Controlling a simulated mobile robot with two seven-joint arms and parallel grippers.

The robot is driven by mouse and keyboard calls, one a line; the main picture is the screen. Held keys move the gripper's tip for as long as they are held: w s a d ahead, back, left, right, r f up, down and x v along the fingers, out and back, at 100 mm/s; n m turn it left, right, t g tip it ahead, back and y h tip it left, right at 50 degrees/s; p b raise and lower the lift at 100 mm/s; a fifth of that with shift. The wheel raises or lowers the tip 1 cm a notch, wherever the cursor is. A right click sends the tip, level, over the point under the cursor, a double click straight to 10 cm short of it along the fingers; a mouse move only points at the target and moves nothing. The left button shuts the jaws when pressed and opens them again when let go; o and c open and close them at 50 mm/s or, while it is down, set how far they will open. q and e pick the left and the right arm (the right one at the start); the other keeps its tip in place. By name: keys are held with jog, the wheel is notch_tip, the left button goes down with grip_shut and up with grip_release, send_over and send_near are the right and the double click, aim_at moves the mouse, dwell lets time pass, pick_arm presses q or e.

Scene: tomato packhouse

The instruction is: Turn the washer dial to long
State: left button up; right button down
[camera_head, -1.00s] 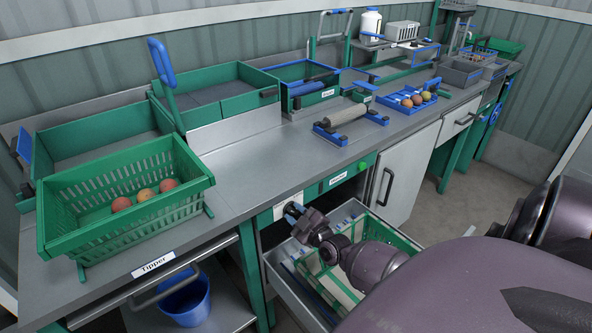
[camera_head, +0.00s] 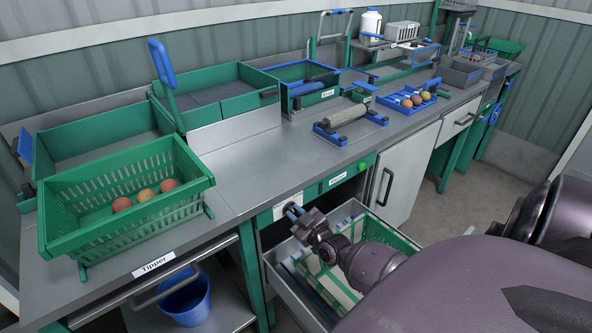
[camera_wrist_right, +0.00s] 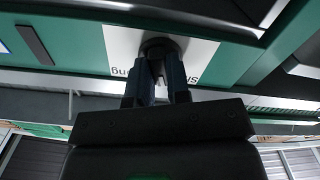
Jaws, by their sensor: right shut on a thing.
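The washer dial (camera_wrist_right: 158,46) is a round black knob on a white plate (camera_wrist_right: 112,42) set in the green front of the bench. My right gripper (camera_wrist_right: 157,70) is shut on the dial, one finger on each side. In the head view the gripper (camera_head: 291,209) reaches the plate (camera_head: 279,212) below the worktop edge, and its blue fingers hide the dial there. Upside-down lettering shows on the plate in the wrist view, partly covered by the fingers. I cannot read which mark the dial points to. My left gripper is not in view.
An open drawer (camera_head: 291,289) lies under my right wrist. A green button (camera_head: 362,167) sits right of the plate. A green crate (camera_head: 92,238) with tomatoes and a roller stand (camera_head: 345,117) are on the worktop. A blue bucket (camera_head: 187,303) stands below.

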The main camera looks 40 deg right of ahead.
jog(key=m, duration=0.6)
jog(key=shift+m, duration=0.3)
jog(key=m, duration=0.5)
jog(key=shift+b, duration=0.35)
jog(key=shift+m, duration=0.3)
jog(key=c, duration=1.1)
grip_release()
jog(key=s, duration=0.3)
jog(key=s+a, duration=0.1)
jog(key=s, duration=0.6)
jog(key=shift+s+a+p, duration=0.15)
jog(key=shift+s+p, duration=0.25)
